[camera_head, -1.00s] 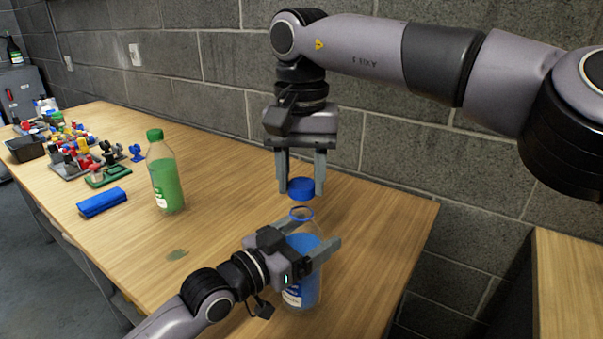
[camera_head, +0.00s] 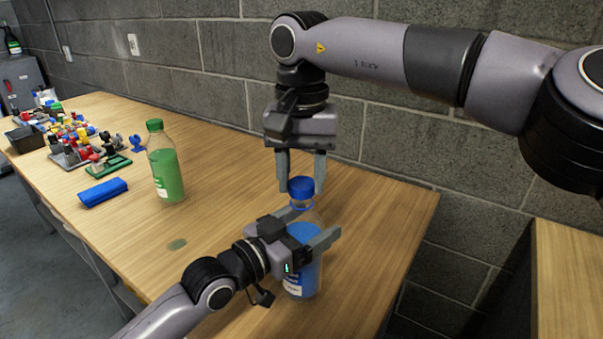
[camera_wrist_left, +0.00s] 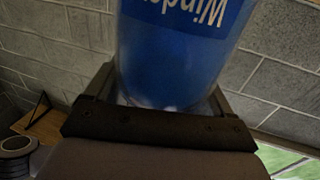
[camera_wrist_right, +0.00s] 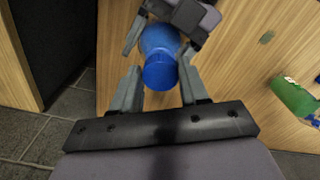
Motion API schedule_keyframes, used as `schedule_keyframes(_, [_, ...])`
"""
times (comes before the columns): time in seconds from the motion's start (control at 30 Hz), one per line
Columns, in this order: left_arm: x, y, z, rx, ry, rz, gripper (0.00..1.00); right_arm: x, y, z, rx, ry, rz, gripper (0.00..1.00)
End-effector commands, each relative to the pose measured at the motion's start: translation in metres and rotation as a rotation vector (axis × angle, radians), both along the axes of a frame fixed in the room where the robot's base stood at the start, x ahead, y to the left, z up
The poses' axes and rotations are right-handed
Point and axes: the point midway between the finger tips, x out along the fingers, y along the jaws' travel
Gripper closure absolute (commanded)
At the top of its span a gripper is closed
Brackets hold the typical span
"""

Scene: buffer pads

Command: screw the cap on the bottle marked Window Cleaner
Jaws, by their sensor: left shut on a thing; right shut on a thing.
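The clear bottle with blue liquid (camera_head: 311,276) stands upright near the table's front right. Its blue label (camera_wrist_left: 190,14) shows part of the word "Window" in the left wrist view. My left gripper (camera_head: 308,229) is shut around the bottle's upper body. The blue cap (camera_head: 301,186) is directly over the bottle's neck and looks seated at its mouth; the head view does not show whether threads engage. My right gripper (camera_head: 301,188) points down from above, shut on the cap. The cap (camera_wrist_right: 160,75) also shows between its fingers in the right wrist view.
A green bottle with a green cap (camera_head: 166,170) stands to the left on the wooden table (camera_head: 225,205). A block wall runs behind. The table around the held bottle is clear.

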Motion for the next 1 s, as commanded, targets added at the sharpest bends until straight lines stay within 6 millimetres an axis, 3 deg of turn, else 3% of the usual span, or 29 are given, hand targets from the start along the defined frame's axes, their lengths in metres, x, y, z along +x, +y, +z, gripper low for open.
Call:
schedule_keyframes(0.57, [0.0,0.0,-0.001,0.002,0.001,0.0,0.71,0.0,0.0,-0.012,0.001,0.0,-0.002,0.83])
schedule_keyframes(0.6, [0.0,0.0,-0.001,0.002,0.001,0.0,1.0,0.0,0.0,-0.011,0.001,0.0,-0.002,0.83])
schedule_keyframes(0.77, [0.0,0.0,-0.001,0.002,0.001,0.0,1.0,0.0,0.0,-0.011,0.0,0.0,-0.075,0.83])
schedule_keyframes(1.0, [0.0,0.0,-0.001,0.002,0.001,0.001,1.0,0.001,0.002,-0.012,0.0,0.001,-0.437,0.83])
